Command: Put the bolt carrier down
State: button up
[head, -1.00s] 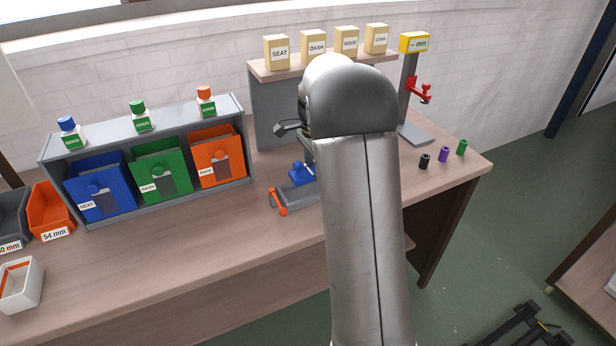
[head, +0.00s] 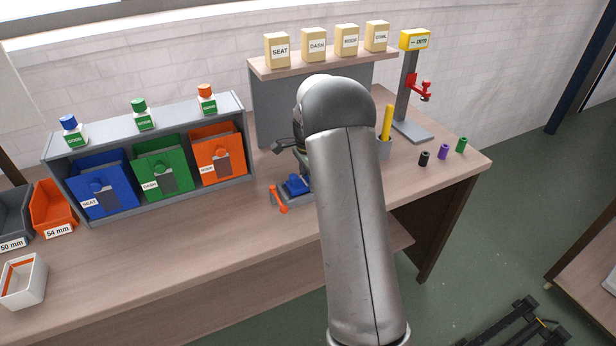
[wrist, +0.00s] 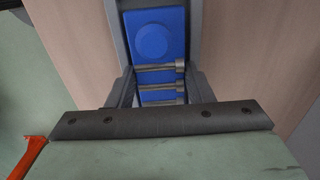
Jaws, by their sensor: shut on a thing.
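The bolt carrier (wrist: 152,38) is a blue block with a round blue knob and silver bolts lying across it. My gripper (wrist: 160,82) is shut on it, with a dark grey finger on each side in the wrist view. In the head view the blue carrier (head: 297,185) shows low over the grey fixture with an orange handle (head: 278,199) on the bench. My arm hides the right part of it. I cannot tell whether its underside touches anything.
A grey rack (head: 150,119) with blue, green and orange bins stands to the left. A grey cup (head: 384,149) with a yellow stick is just right of my arm. A measuring stand (head: 410,95) and several small cylinders are farther right.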

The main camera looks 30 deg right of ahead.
jog(key=shift+s+a+f, duration=0.1)
jog(key=shift+s+f, duration=0.1)
jog(key=shift+f, duration=0.4)
jog(key=o, duration=1.1)
jog(key=shift+f+b, duration=0.2)
jog(key=shift+b, duration=0.1)
notch_tip(320, 180, up, 14)
jog(key=s+a+r+n, duration=0.2)
jog(key=s+a+n, duration=0.2)
jog(key=s+a, duration=0.1)
jog(key=s+a+f+n, duration=0.1)
jog(key=s+a+n, duration=0.3)
jog(key=s, duration=0.5)
jog(key=s+a+f+n, duration=0.2)
jog(key=s+a+n, duration=0.2)
jog(key=s, duration=0.6)
jog(key=s+a+f+n, duration=0.2)
jog(key=s+a+n, duration=0.2)
jog(key=s, duration=0.5)
jog(key=shift+s+a+f+n, duration=0.1)
jog(key=shift+s+a+n, duration=0.1)
jog(key=shift+n, duration=0.35)
jog(key=shift+s+a+n, duration=0.15)
jog(key=shift+n, duration=0.4)
